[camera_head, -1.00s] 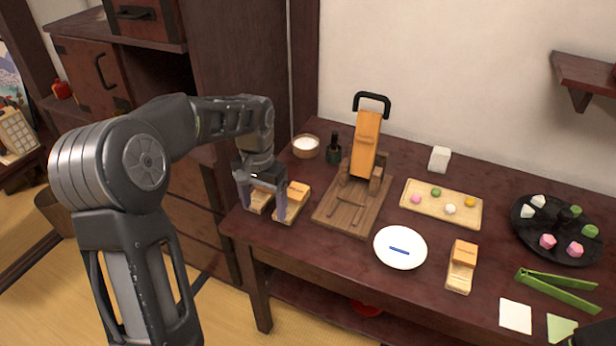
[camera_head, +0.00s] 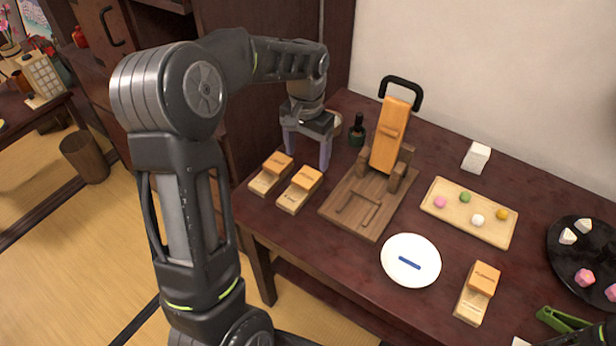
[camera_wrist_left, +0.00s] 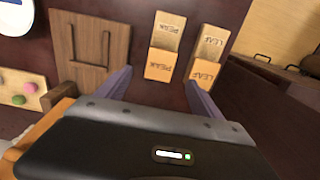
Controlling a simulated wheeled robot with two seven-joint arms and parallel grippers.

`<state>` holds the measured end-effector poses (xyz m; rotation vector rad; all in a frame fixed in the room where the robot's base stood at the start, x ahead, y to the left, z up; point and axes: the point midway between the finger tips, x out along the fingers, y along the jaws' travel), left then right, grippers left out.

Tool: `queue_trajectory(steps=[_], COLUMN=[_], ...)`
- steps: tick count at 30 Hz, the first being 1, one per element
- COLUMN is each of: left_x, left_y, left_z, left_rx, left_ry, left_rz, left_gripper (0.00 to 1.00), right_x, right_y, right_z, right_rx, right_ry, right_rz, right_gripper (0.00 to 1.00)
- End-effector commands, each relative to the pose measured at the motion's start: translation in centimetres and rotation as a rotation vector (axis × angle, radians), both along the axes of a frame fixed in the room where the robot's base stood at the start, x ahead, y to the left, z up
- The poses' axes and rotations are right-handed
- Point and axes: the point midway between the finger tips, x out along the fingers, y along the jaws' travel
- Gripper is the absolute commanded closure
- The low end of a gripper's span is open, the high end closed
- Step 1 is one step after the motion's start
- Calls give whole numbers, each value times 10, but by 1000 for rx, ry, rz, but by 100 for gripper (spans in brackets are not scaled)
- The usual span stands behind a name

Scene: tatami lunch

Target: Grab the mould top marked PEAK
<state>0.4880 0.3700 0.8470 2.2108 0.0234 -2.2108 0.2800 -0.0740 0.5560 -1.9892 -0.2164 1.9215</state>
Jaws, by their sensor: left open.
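The PEAK mould (camera_head: 293,199) has an orange wooden top (camera_head: 307,176) on a paler base. It stands on the dark table, left of the wooden press. In the left wrist view, PEAK is readable on its orange top (camera_wrist_left: 160,65) and on its pale base (camera_wrist_left: 168,30). The similar LEAF mould (camera_head: 265,182) stands close beside it; its top also shows in the left wrist view (camera_wrist_left: 203,72). My left gripper (camera_head: 307,152) is open and empty, just behind the two moulds. In the left wrist view, the PEAK top lies between its spread fingers.
The wooden press (camera_head: 370,205) with a black handle stands right of the moulds. A dark bottle (camera_head: 357,132) and a partly hidden bowl (camera_head: 336,122) are behind. A white plate (camera_head: 405,272), another mould (camera_head: 470,307) and a sweets tray (camera_head: 440,222) lie further right.

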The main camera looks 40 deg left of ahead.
Motion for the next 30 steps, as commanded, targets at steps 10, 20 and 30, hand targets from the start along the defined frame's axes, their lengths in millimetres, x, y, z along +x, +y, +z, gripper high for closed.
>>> queue_trajectory(steps=[10, 20, 30], left_x=[0, -1, -1], left_y=[0, 0, 0], left_z=[-20, -38, -73], left_rx=[0, -1, 0], left_ry=[1, 4, 1], left_rz=[1, 1, 1], left_gripper=[24, 24, 24], right_x=[0, 0, 0], right_y=[0, 0, 0], right_z=[0, 0, 0], right_rx=[0, 0, 0], right_ry=[-1, -1, -1], right_rz=[0, 0, 0], right_gripper=[64, 64, 64])
